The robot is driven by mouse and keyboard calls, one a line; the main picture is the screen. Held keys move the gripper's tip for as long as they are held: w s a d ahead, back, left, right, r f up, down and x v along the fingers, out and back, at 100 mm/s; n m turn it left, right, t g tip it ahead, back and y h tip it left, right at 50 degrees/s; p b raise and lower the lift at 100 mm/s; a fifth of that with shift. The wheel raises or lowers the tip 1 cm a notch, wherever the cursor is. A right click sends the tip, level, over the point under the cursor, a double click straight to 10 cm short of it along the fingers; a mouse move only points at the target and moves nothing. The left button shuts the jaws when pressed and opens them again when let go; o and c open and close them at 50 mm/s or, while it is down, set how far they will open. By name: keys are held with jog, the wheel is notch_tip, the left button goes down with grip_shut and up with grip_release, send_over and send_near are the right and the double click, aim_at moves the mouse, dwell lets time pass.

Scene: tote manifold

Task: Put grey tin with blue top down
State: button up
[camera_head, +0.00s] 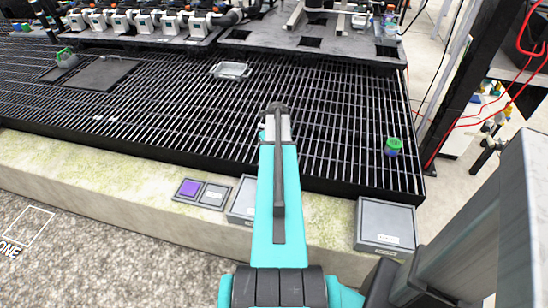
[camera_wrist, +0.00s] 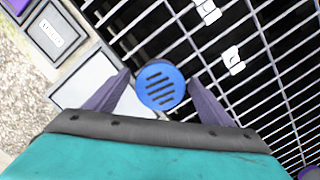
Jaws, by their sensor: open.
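The tin's round blue top (camera_wrist: 160,85), with dark slots, shows in the wrist view between the two fingers of my gripper (camera_wrist: 158,80). The fingers are open, one on each side, with a visible gap to the top. The tin's grey side is hidden below its top. The top overlaps the dark grating (camera_wrist: 215,100) and the edge of a pale panel (camera_wrist: 85,82); I cannot tell which it rests on. In the head view my arm hides the gripper and the tin.
A purple tin with a green top (camera_head: 392,146) stands on the grating at the right. A grey lidded box (camera_head: 385,226) sits on the front ledge. A purple square (camera_head: 188,188) and a grey square (camera_head: 214,195) lie left of my arm. A clear tray (camera_head: 231,71) is farther back.

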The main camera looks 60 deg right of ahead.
jog(key=shift+c, duration=0.4)
jog(key=c, duration=1.2)
jog(key=shift+r, duration=0.1)
jog(key=shift+r, duration=0.75)
notch_tip(320, 180, up, 2)
jog(key=shift+r, duration=0.1)
jog(key=s+a+r, duration=0.1)
jog(key=s+a, duration=0.8)
jog(key=s, duration=0.3)
jog(key=shift+s+a+b, duration=0.25)
jog(key=shift+s+b, duration=0.15)
jog(key=shift+b, duration=0.05)
